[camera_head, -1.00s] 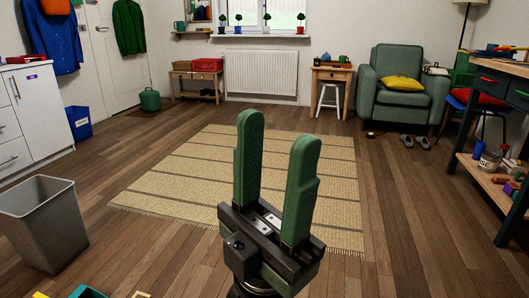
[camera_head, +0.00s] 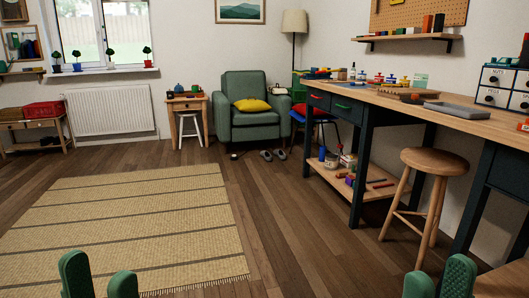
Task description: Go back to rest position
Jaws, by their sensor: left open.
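My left gripper (camera_head: 99,281) shows at the bottom left edge. Its two green fingertips stand upright and apart, with nothing between them. My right gripper (camera_head: 438,281) shows at the bottom right edge. Its two green fingertips are also apart with nothing visible between them. Both grippers are cut off below the fingers, so the bodies and arms are hidden. Neither touches anything that I can see.
A wooden workbench (camera_head: 465,112) with dark legs runs along the right wall. A round wooden stool (camera_head: 435,160) stands at its front. A striped rug (camera_head: 130,215) lies at left. A green armchair (camera_head: 250,95) stands far back. The middle floor (camera_head: 310,240) is clear.

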